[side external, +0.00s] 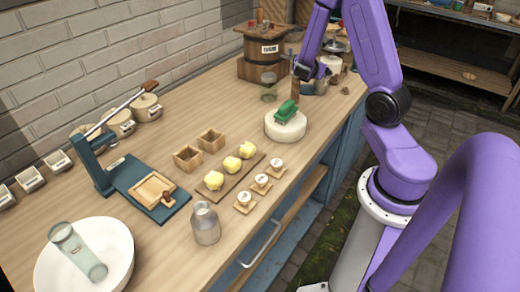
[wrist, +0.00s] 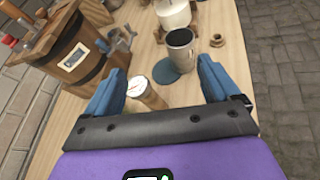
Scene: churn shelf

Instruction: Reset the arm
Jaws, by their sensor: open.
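My gripper (wrist: 162,70) shows in the wrist view with its two blue fingers spread wide apart and nothing held between them. Below and between the fingers, a wooden cylinder with a pale top (wrist: 146,92) stands on the table, closer to the left finger. In the side external view my gripper (side external: 312,72) is over the far part of the wooden table, near the barrel; its fingers are hard to make out there. My purple arm reaches in from the right.
A grey mug (wrist: 180,48) and a blue coaster (wrist: 167,72) are beyond the fingers. The wooden barrel (side external: 264,60) stands behind. A white round block with a green item (side external: 286,112), yellow lumps on a board (side external: 230,164), a glass jar (side external: 205,224) and a white bowl (side external: 112,262) are nearer.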

